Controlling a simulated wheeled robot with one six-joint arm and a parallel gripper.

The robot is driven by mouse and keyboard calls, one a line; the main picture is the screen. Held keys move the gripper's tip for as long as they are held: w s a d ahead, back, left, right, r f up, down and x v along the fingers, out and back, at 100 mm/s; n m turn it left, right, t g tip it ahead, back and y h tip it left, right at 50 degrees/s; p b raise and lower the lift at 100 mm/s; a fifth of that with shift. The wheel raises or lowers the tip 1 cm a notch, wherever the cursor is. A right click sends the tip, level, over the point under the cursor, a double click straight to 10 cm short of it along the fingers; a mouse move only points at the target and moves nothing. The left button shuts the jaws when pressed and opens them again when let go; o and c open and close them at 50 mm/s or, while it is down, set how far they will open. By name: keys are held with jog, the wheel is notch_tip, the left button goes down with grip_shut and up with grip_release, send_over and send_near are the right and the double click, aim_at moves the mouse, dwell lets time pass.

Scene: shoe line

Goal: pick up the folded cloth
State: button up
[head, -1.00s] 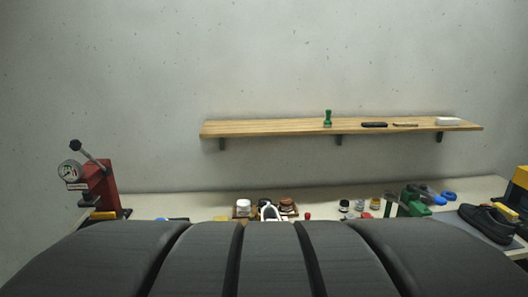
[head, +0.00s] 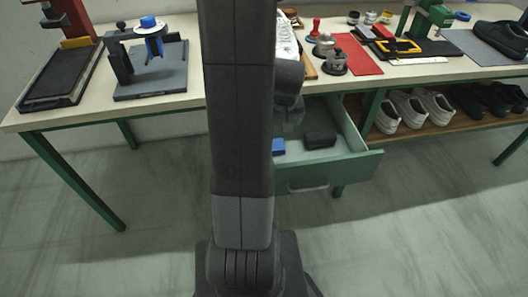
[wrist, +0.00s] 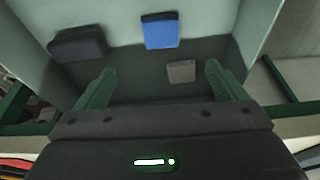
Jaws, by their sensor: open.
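My gripper (wrist: 159,69) is open over the inside of a pulled-out drawer, its two green fingers apart with nothing held between them. In the wrist view a blue flat block-like piece (wrist: 160,31), a small grey square piece (wrist: 181,71) and a dark rounded case-like piece (wrist: 77,45) lie on the drawer floor. The grey piece appears between the fingers, nearer the right one. I cannot tell for sure which is the folded cloth. In the head view the blue piece (head: 278,146) and the dark piece (head: 320,139) show; my arm hides part of the drawer.
The green drawer (head: 330,174) stands open under the workbench (head: 185,103); its walls surround the pieces. A red mat (head: 358,54), tins and tools stand on the bench above. Shoes (head: 410,108) sit on a low shelf to the right. The floor in front is clear.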

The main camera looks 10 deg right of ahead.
jog(key=x, duration=0.4)
jog(key=b+x, duration=0.1)
jog(key=x, duration=0.4)
jog(key=shift+w+f, duration=0.2)
jog(key=shift+w, duration=0.1)
jog(key=shift+s+x, duration=0.15)
jog(key=shift+x, duration=1.2)
jog(key=shift+s+x, duration=0.1)
jog(key=shift+x, duration=1.3)
jog(key=shift+a, duration=0.1)
jog(key=c, duration=1.1)
